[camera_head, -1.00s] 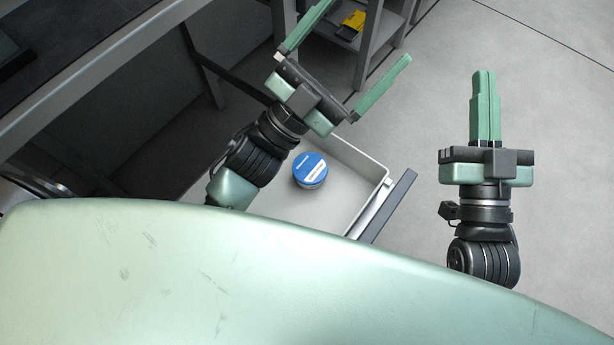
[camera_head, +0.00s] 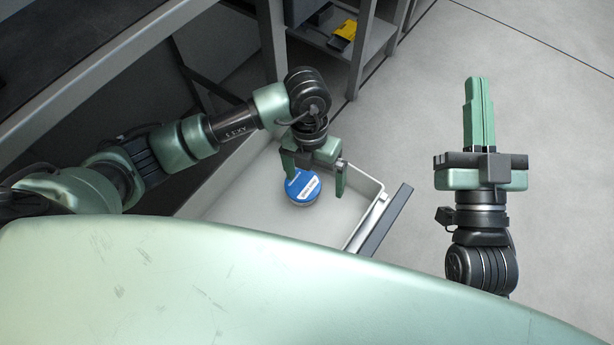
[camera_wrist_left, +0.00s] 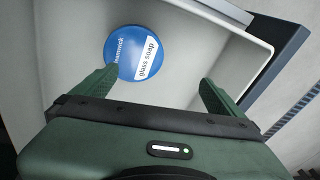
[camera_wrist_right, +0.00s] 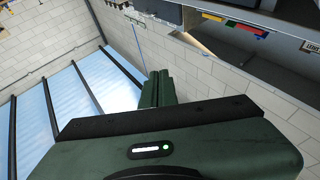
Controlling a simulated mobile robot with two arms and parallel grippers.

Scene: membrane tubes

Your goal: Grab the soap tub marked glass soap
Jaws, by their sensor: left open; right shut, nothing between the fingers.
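The soap tub (camera_head: 303,187) is round with a blue lid and a white label, and it stands in an open drawer. In the left wrist view the tub (camera_wrist_left: 133,53) shows the words "glass soap" on its label. My left gripper (camera_head: 315,182) is open above the drawer, pointing down, with its fingers near the tub. In the left wrist view the tub lies ahead of the fingertips, nearer the left finger; I cannot tell whether they touch. My right gripper (camera_head: 479,84) is shut and empty, out over the floor to the right.
The white drawer (camera_head: 235,205) has raised walls and a dark front panel (camera_head: 386,219). A dark worktop (camera_head: 75,50) runs along the upper left. A shelf with a yellow item (camera_head: 346,31) stands behind the drawer. The floor (camera_head: 540,100) at right is clear.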

